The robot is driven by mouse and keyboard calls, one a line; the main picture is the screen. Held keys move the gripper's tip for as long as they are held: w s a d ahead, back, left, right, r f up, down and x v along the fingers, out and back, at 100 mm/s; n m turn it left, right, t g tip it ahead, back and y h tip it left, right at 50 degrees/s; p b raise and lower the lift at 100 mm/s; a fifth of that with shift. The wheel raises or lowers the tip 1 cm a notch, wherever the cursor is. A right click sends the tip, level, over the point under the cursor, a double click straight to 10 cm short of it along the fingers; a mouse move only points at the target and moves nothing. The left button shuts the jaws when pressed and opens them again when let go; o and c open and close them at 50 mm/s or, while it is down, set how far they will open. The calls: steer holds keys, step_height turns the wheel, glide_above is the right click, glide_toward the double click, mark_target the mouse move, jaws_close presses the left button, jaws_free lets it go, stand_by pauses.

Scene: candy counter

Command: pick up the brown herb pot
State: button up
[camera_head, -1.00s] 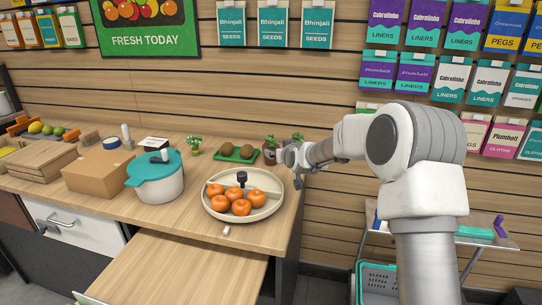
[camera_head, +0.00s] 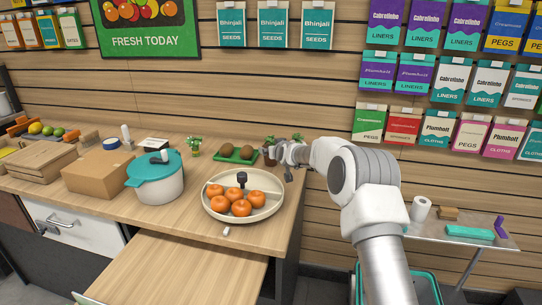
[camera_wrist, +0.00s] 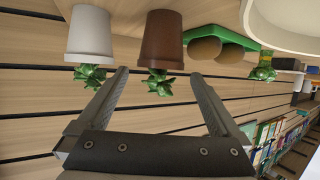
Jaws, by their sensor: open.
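The brown herb pot (camera_wrist: 160,38) with green leaves stands on the counter and appears upside down in the wrist view. In the head view, the brown pot (camera_head: 268,158) is partly hidden beside my gripper (camera_head: 286,158) at the counter's back right. In the wrist view my gripper (camera_wrist: 158,76) is open and empty. Its two fingers point toward the brown pot, which lies between their lines; I cannot tell whether they reach around it. A white herb pot (camera_wrist: 91,34) stands beside the brown one, close to one finger.
A green tray (camera_head: 224,155) with two brown fruits is beside the pots. A round dish (camera_head: 264,211) of oranges stands in front. A teal-lidded white pot (camera_head: 157,187) and a cardboard box (camera_head: 99,182) are farther left. The slatted wall (camera_head: 240,90) is close behind.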

steer(key=shift+x, duration=2.4)
steer(key=c, duration=1.3)
steer(key=shift+r, duration=0.15)
